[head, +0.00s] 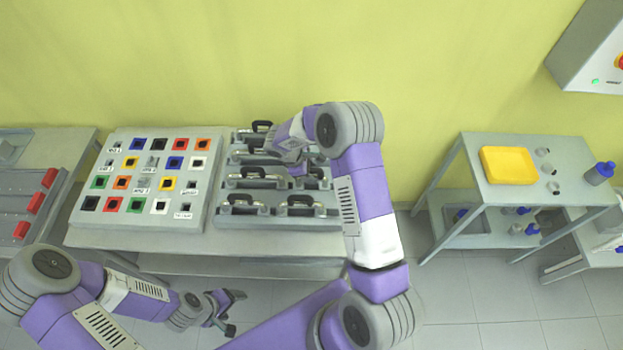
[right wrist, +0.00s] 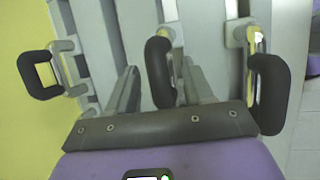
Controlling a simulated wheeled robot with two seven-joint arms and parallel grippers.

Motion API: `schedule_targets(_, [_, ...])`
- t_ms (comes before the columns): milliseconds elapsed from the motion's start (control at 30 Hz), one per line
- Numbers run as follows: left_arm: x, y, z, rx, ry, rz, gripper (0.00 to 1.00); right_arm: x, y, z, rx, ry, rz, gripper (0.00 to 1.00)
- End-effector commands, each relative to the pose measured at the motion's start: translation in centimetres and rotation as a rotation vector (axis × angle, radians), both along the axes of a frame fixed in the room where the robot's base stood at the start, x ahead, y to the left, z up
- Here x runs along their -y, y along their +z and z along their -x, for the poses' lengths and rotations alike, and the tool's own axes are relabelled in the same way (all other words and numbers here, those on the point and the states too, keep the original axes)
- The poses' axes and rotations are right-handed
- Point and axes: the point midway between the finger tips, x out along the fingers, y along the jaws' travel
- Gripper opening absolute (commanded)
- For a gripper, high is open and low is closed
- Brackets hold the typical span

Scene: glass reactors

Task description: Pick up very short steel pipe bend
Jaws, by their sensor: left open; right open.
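Several steel pipe bends with black handles sit in rows on a grey rack (head: 277,222) in the head view; which one is the very short bend I cannot tell. My right gripper (head: 298,168) is over the rack's right part and hides some of them. In the right wrist view my right gripper (right wrist: 158,82) is open, with one black handle (right wrist: 157,72) showing between its fingers; contact cannot be told. Other black handles stand at the left (right wrist: 40,75) and right (right wrist: 268,95) of that view. My left gripper (head: 230,312) is open and empty, in front of the table.
A grey board (head: 105,190) with coloured square sockets and small labels lies left of the rack. Red-handled parts (head: 35,202) are at the far left. A side table at right holds a yellow tray (head: 508,165) and a blue-capped bottle (head: 600,173).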

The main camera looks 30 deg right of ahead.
Motion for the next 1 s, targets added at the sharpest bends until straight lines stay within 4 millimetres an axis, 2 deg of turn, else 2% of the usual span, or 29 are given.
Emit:
schedule_targets(200, [0.01,0.0,-0.01,0.0,0.0,0.0,0.76,0.06,-0.11,-0.05,0.002,0.0,0.0,0.52])
schedule_targets(533, [0.0,-0.01,-0.01,0.0,0.0,0.0,0.76,0.06,-0.1,-0.05,0.002,0.0,0.0,0.01])
schedule_targets(1000, [0.0,-0.01,-0.01,0.0,0.0,0.0,0.76,0.07,0.23,-0.09,0.003,0.0,0.001,0.0])
